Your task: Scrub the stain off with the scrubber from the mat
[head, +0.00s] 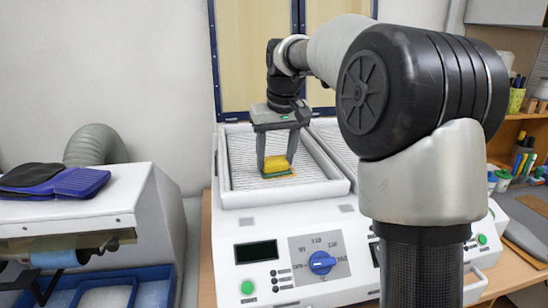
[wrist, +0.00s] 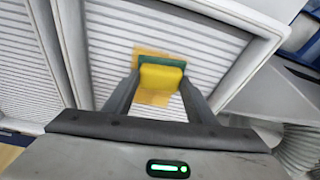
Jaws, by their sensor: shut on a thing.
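My gripper (head: 276,163) is over the left tray of the white machine, fingers pointing down. It is shut on the scrubber (head: 276,166), a yellow block with a green side that also shows in the wrist view (wrist: 161,77). The scrubber is low over the ribbed tray surface (head: 245,170); I cannot tell whether it touches. An orange-tan stain (wrist: 151,97) lies on that surface, showing around and partly hidden by the scrubber.
The tray's raised white rim (head: 330,187) surrounds the work spot. The machine's front has a blue dial (head: 321,262) and green buttons. A second machine with dark insoles (head: 58,182) on top stands left. Shelves with pens and pots (head: 516,98) are at right.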

